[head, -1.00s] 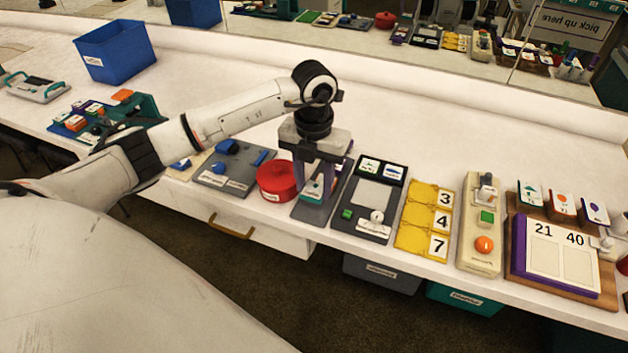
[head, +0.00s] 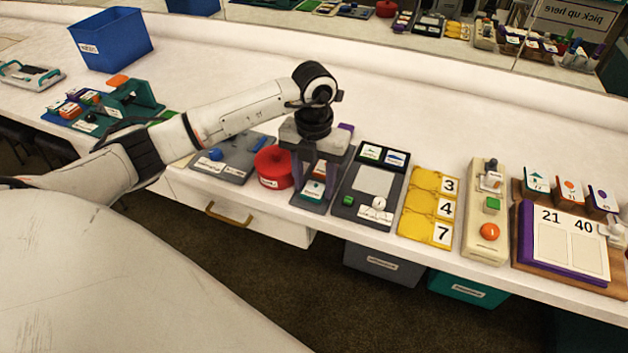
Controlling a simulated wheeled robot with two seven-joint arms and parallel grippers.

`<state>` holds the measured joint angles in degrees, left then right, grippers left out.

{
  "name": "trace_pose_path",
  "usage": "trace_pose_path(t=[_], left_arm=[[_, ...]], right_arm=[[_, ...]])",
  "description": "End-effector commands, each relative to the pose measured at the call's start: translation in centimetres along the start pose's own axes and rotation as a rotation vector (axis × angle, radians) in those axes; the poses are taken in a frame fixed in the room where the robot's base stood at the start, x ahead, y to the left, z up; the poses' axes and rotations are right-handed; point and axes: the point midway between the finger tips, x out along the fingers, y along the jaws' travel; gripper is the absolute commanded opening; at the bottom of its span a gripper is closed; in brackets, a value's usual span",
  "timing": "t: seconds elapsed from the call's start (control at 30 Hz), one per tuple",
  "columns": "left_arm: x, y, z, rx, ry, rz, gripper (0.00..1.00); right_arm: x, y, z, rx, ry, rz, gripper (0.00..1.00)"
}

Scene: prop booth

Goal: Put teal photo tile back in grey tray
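The teal photo tile (head: 313,190) is a small card with a white and teal face. It is at the front part of the grey tray (head: 304,203), between the fingers of my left gripper (head: 313,178). The gripper points down from above the tray, with one finger on each side of the tile. I cannot tell whether the fingers press on it or whether the tile rests fully in the tray. An orange-red tile shows behind it, and a purple one is partly hidden behind the gripper. My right gripper is not in view.
A red round tin (head: 273,168) stands close to the left of the tray. A dark grey panel with a green button (head: 371,190) is close on the right. Yellow number cards (head: 428,207) lie further right. The white counter behind the gripper is clear; a blue bin (head: 112,40) stands back left.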

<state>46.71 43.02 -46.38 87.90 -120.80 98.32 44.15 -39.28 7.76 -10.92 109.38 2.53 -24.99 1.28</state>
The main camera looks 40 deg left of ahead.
Motion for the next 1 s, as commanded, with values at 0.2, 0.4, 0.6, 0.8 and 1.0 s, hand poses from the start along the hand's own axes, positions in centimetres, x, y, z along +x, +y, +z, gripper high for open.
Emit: trace_pose_path(t=[0.2,0.4,0.6,0.8,1.0], left_arm=[[0.0,0.0,0.0,0.000,0.000,0.000,0.60],[-0.3,0.0,0.1,0.000,-0.002,0.000,0.60],[-3.2,0.0,0.1,0.000,-0.006,-0.001,0.60],[-7.2,0.0,0.1,0.000,-0.005,-0.002,0.60],[-9.8,0.0,0.1,-0.001,-0.002,-0.001,0.60]], right_arm=[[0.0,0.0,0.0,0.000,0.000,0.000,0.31],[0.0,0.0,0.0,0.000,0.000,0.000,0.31],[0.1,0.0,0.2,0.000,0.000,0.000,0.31],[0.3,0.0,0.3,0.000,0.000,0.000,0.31],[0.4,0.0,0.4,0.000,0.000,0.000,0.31]])
